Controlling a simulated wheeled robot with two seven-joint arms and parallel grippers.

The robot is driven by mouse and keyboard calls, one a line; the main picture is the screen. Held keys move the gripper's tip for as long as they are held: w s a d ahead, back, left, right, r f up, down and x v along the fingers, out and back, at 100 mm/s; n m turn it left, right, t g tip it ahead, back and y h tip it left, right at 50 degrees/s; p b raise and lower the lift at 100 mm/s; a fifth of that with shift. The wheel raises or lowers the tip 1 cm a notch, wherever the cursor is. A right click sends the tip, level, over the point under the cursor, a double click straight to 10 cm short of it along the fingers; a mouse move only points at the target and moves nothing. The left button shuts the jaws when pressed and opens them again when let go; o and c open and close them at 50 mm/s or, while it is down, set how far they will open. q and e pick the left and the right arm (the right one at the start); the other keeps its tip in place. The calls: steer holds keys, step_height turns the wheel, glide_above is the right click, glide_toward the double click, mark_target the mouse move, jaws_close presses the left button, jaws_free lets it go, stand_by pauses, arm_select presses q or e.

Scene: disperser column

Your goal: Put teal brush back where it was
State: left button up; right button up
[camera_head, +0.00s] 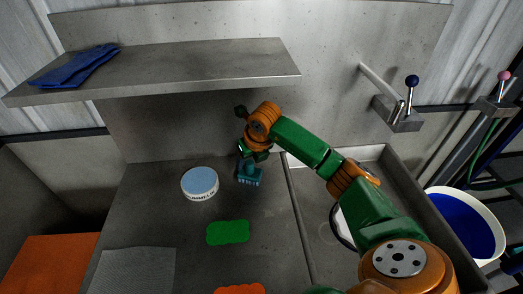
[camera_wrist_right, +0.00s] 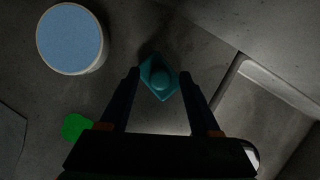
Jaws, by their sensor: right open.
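The teal brush (camera_head: 249,174) rests on the grey work surface under the shelf, right of a blue-topped round tub. My right gripper (camera_head: 250,155) is above the brush, pointing down. In the right wrist view the brush (camera_wrist_right: 160,77) shows its round teal knob, lying between and just beyond the two spread fingertips (camera_wrist_right: 160,75). The fingers are open, with gaps at both sides of the knob. The brush's underside is hidden. My left gripper does not show.
The tub (camera_head: 200,183) stands close left of the brush. A green sponge (camera_head: 228,232) and an orange one (camera_head: 240,289) lie nearer. A raised shelf (camera_head: 180,65) with a blue cloth (camera_head: 80,66) overhangs behind. A sink basin (camera_head: 375,168) lies to the right.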

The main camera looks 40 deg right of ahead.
steer(key=s+r, duration=0.1)
steer(key=s+r+b, duration=0.1)
steer(key=shift+s+a+r, duration=0.1)
steer(key=shift+s+r, duration=0.1)
steer(key=shift+r, duration=0.2)
steer(key=s+a+b, duration=0.2)
steer(key=s+b, duration=0.3)
steer(key=s, duration=0.6)
steer(key=shift+r, duration=0.25)
